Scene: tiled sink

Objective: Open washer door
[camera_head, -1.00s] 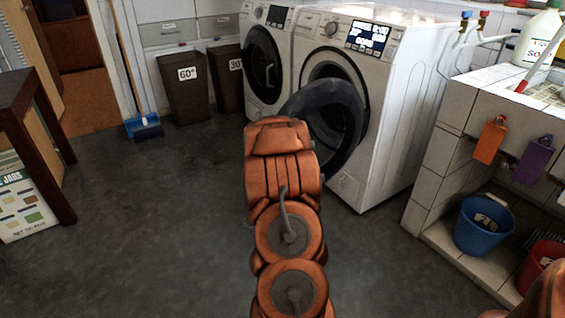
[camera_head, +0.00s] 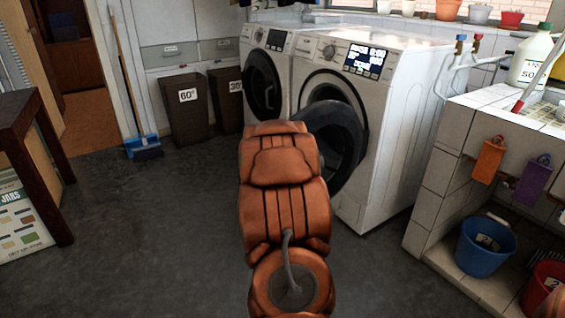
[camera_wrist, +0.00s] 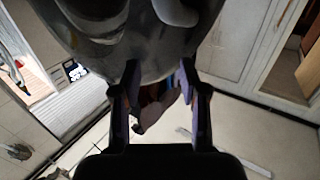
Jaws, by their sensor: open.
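The nearer white washer (camera_head: 400,125) stands right of centre in the head view. Its round dark door (camera_head: 338,122) stands part way open, swung out from the front towards me. My orange arm reaches up to the door and covers its left and lower part. My gripper is hidden behind the arm in the head view. In the wrist view my gripper (camera_wrist: 161,100) is open, its two dark fingers apart. A large dark grey rounded surface, which looks like the door, fills the top of that view close to the fingertips. I cannot tell whether they touch it.
A second washer (camera_head: 262,45) stands left of the first, its door shut. Two brown bins (camera_head: 187,110), a broom and a blue dustpan (camera_head: 143,148) are further left. A tiled sink unit (camera_head: 440,165) with a blue bucket (camera_head: 485,247) is at right. The left-centre floor is clear.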

